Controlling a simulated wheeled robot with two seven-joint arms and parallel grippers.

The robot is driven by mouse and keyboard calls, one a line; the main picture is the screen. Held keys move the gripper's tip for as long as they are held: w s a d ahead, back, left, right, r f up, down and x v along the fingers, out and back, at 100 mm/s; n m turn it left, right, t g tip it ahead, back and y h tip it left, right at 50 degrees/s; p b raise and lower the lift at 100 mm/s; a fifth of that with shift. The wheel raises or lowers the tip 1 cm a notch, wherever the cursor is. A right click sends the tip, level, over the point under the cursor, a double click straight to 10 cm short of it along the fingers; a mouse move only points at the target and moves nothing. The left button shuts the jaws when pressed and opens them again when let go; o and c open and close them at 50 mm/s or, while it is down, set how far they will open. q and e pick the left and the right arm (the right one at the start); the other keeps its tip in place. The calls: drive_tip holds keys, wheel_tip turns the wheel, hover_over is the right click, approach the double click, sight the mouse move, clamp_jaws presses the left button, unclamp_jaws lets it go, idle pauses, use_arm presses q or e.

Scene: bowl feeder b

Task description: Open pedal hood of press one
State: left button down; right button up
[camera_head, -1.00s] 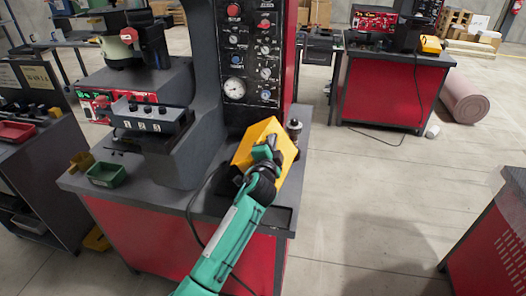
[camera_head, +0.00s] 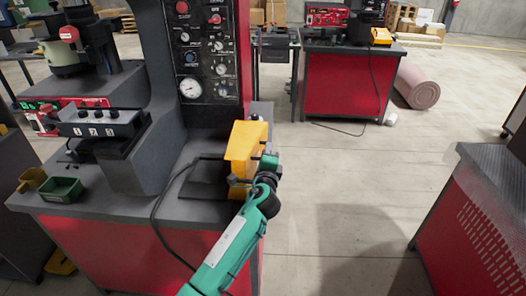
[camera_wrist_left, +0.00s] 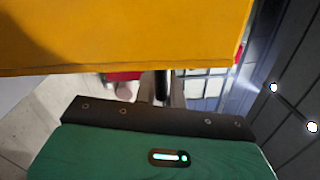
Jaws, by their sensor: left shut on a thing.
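The yellow pedal hood (camera_head: 245,142) stands tipped up, steeply on edge, at the right front corner of the press table (camera_head: 120,207). A dark flat pedal base (camera_head: 205,180) lies exposed to its left. My left gripper (camera_head: 245,181) is at the lower right of the hood, shut on it. In the left wrist view the hood (camera_wrist_left: 120,35) fills the top, and a dark rod (camera_wrist_left: 162,86) shows between the fingers below its edge. The exact grip contact is partly hidden. My right gripper is in neither view.
The press column with its gauge panel (camera_head: 207,50) rises behind the hood. A black cable (camera_head: 160,215) runs from the pedal over the table edge. A green bin (camera_head: 62,190) sits at the left. Another red bench (camera_head: 485,215) stands at right, with clear floor between.

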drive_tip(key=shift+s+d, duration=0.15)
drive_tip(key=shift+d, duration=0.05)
use_arm(q)
drive_tip(key=c, duration=1.5)
unclamp_jaws()
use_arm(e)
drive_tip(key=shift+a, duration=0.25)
